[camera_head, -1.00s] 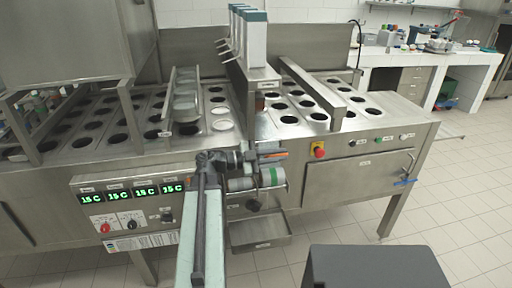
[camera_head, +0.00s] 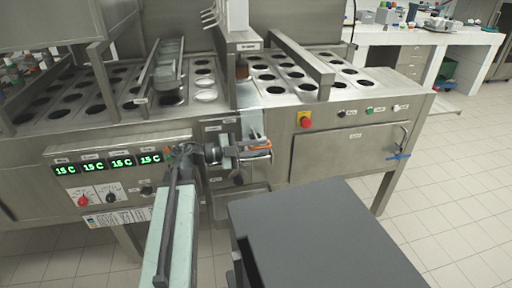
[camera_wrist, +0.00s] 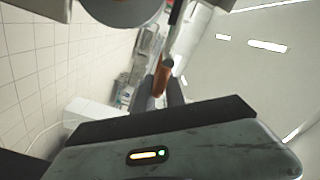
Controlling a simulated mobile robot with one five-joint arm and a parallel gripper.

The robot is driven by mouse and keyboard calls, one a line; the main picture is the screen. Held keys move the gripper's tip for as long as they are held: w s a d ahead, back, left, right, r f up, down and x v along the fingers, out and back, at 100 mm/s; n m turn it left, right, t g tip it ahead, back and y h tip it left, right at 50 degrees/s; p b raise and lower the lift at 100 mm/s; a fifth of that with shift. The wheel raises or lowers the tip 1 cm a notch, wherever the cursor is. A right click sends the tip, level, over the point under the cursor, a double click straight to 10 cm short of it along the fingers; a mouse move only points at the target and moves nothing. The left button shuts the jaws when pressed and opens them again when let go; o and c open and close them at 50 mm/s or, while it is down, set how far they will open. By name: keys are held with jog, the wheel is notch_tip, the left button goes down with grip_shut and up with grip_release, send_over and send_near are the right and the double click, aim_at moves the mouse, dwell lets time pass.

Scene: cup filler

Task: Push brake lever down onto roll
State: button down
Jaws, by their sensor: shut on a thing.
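In the wrist view, an orange-brown handle (camera_wrist: 163,72), which looks like the brake lever's grip, sits between the two dark fingers of my gripper (camera_wrist: 166,88). My gripper is shut on it. In the head view, my gripper (camera_head: 257,151) is at the machine's front, right of the temperature displays, with orange showing at the lever (camera_head: 262,147). The roll is mostly hidden behind my arm and gripper, so I cannot tell whether the lever touches it. A large rounded grey part (camera_wrist: 125,8) fills the wrist view's top edge; I cannot tell what it is.
The steel machine (camera_head: 340,150) has rows of round cup holes on top. A red stop button (camera_head: 306,121) is right of my gripper. Temperature displays (camera_head: 108,163) are left of my arm. A tray (camera_head: 240,200) sits below. Tiled floor is clear at right.

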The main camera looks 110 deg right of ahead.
jog(key=shift+d, duration=0.2)
jog(key=c, duration=1.6)
grip_release()
jog(key=shift+s, duration=0.1)
jog(key=shift+o, duration=0.5)
jog(key=shift+s+f, duration=0.15)
jog(key=w, duration=0.8)
jog(key=shift+d, duration=0.35)
